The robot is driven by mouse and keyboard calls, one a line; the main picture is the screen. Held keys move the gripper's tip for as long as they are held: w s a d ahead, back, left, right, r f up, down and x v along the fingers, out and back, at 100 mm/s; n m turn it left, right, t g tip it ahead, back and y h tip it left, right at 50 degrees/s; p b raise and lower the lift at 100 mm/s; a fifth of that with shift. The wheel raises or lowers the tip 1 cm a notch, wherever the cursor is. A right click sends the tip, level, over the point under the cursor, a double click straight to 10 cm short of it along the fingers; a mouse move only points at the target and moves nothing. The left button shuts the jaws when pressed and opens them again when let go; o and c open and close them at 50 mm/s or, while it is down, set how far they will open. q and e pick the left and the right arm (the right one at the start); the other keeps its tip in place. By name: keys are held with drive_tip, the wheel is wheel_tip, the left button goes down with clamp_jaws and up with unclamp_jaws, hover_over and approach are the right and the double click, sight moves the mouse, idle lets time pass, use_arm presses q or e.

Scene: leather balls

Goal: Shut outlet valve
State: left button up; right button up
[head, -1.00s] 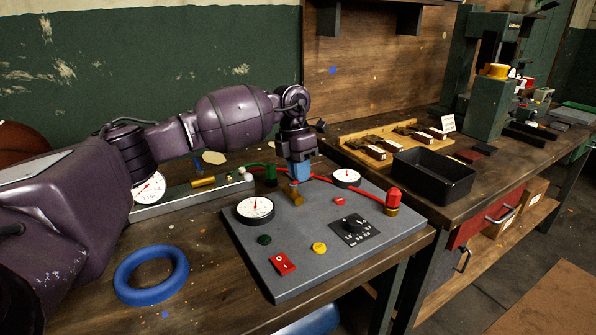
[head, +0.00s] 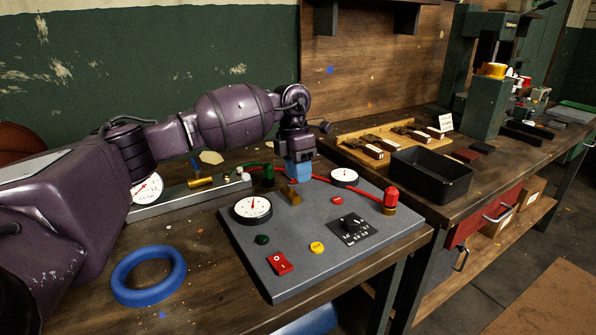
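A grey panel (head: 335,255) lies on the wooden workbench. My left gripper (head: 298,172) points down right above this fitting. A blue piece shows directly under the gripper's dark body, at the fitting. I cannot tell whether it is a valve handle or part of the fingers. The fingertips are not clear, so their opening is hidden. My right gripper is out of view.
The panel carries a gauge (head: 253,209), a second gauge (head: 344,177), a red switch (head: 280,263), a black knob (head: 351,223) and a red-capped fitting (head: 390,200). A blue ring (head: 149,292) lies at front left. A black tray (head: 432,185) stands on the right bench.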

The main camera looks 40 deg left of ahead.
use_arm(q)
drive_tip(key=r, duration=0.3)
drive_tip(key=a+r, duration=0.1)
drive_tip(key=r, duration=0.3)
drive_tip(key=a+r+p, duration=0.1)
drive_tip(key=r, duration=0.2)
drive_tip(key=shift+w+r, duration=0.3)
drive_tip(key=shift+w, duration=0.1)
